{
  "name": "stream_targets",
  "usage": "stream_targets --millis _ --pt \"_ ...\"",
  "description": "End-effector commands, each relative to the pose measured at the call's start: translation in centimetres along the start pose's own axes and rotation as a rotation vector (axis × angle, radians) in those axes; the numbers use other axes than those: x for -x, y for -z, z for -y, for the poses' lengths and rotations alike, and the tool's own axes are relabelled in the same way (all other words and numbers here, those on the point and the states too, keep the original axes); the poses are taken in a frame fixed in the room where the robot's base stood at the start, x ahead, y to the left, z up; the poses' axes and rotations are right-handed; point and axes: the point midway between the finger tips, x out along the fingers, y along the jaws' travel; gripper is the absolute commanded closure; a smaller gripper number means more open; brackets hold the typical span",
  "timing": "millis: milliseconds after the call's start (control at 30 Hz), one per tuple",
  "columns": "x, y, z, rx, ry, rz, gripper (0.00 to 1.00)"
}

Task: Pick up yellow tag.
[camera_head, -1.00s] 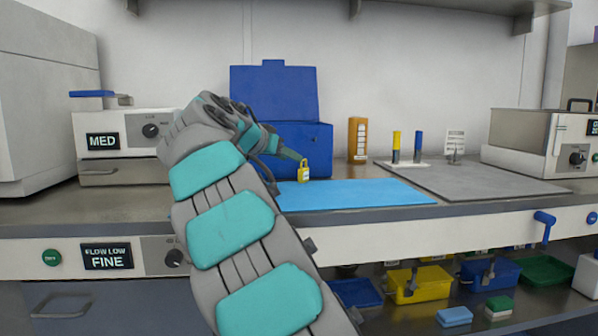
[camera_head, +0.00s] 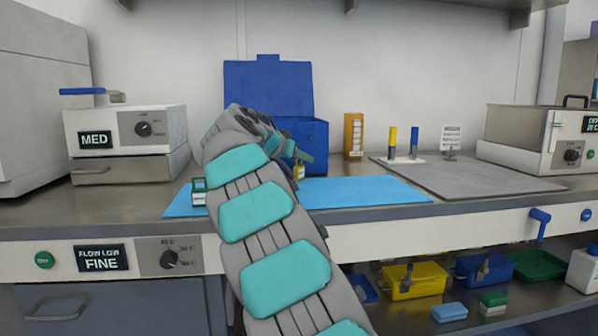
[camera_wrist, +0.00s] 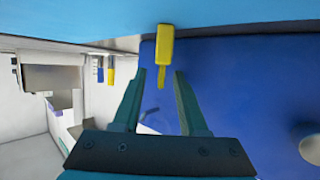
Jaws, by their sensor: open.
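The yellow tag (camera_head: 299,170) stands at the back of the light blue mat, in front of the blue box; my gripper (camera_head: 305,157) partly hides it in the head view. In the wrist view the yellow tag (camera_wrist: 165,46) has a wide body towards the mat and a narrow end pointing to my gripper. My gripper (camera_wrist: 160,76) is open. The tag's narrow end shows between the two fingertips, with a gap on each side. I cannot tell whether it is at the same depth as the fingers.
The open blue box (camera_head: 316,145) is close behind the tag. The light blue mat (camera_head: 375,190) is mostly clear, with a green and white block (camera_head: 199,191) at its left.

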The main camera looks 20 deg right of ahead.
Motion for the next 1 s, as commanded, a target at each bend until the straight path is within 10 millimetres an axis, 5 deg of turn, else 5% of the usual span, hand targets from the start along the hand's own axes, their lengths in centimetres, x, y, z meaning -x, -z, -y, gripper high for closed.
stream_targets --millis 67,433,1000 --pt "0.03 -0.02 0.02 0.000 0.000 0.000 0.57" --pt "0.05 -0.03 0.04 0.000 0.001 0.000 0.99" --pt "0.05 -0.03 0.04 0.000 0.001 0.000 1.00"
